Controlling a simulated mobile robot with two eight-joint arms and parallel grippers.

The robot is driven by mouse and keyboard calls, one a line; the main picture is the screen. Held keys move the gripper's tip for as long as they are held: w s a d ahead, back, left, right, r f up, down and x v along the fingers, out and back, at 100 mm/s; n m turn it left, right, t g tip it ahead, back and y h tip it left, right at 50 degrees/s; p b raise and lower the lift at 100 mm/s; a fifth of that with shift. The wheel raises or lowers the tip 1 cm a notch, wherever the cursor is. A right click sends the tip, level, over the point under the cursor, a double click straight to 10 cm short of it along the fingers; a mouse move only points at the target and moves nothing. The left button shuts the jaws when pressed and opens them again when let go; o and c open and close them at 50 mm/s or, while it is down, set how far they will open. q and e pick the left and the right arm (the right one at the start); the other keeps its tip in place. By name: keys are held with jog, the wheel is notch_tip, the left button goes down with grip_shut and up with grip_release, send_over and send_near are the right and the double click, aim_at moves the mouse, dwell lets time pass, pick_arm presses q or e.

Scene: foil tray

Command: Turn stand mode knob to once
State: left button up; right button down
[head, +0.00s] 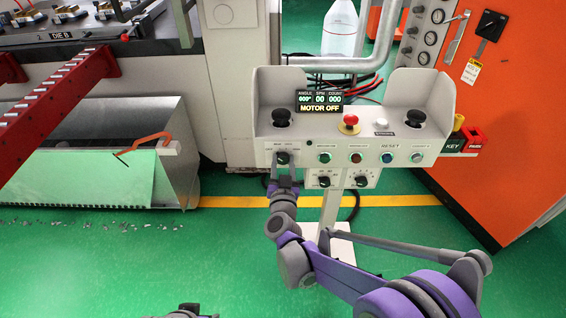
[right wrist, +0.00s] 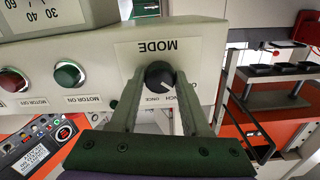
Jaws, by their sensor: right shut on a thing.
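The stand mode knob (right wrist: 160,75) is a round black knob on the light grey panel, below an upside-down MODE label in the right wrist view. Labels reading ONCE and INCH lie beside it, partly hidden by the fingers. A pale mark on the knob points to the lower right in that view; I cannot tell exactly which label it meets. In the head view the knob (head: 283,157) is at the left end of the panel's front row. My right gripper (right wrist: 160,92) is shut on the knob, one finger on each side.
Next to the knob are a green button (right wrist: 68,74) and a red button (right wrist: 13,80). The control stand (head: 345,140) also carries a display reading MOTOR OFF (head: 319,101), a red mushroom button (head: 349,122) and two lower knobs. An orange cabinet (head: 500,110) stands at the right.

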jog(key=m, duration=0.7)
jog(key=shift+p, duration=0.4)
jog(key=m, duration=0.6)
jog(key=shift+m, duration=0.3)
jog(key=shift+p, duration=0.3)
jog(key=shift+c, duration=1.8)
grip_release()
jog(key=shift+s, duration=0.15)
jog(key=s, duration=1)
jog(key=shift+s+p, duration=0.3)
jog(key=shift+p, duration=0.1)
